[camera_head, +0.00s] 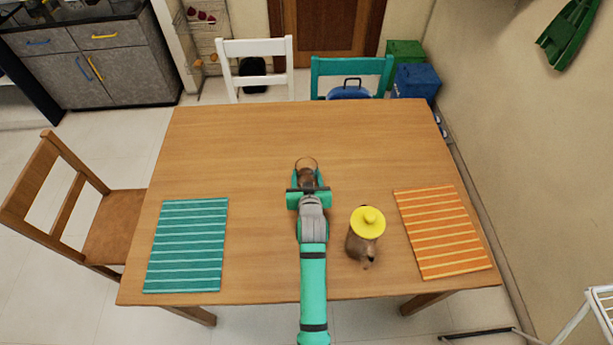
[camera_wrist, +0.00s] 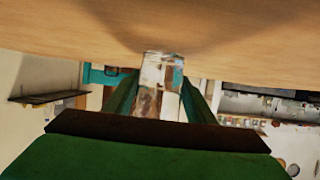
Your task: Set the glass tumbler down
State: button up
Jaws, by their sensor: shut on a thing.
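The glass tumbler (camera_head: 306,163) is clear, with a round rim, and shows just beyond my gripper (camera_head: 307,179) over the middle of the wooden table (camera_head: 250,140). In the wrist view the tumbler (camera_wrist: 161,75) stands between the two green fingers of my gripper (camera_wrist: 159,92), which are shut on it from both sides. The wrist picture is upside down, with the table (camera_wrist: 80,25) along its top. The tumbler's end overlaps the tabletop there; I cannot tell whether it touches.
A teal striped mat (camera_head: 187,245) lies at the left, an orange striped mat (camera_head: 443,232) at the right. The table's far half is clear. Chairs stand around it.

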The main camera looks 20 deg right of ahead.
jog(key=shift+s+d+r, duration=0.1)
jog(key=shift+r, duration=0.25)
jog(key=shift+a+r, duration=0.25)
jog(key=shift+r, duration=0.8)
jog(key=w+r+v, duration=0.1)
jog(key=r+v, duration=0.2)
jog(key=v, duration=1.3)
jog(key=shift+d+r, duration=0.15)
jog(key=shift+r, duration=0.2)
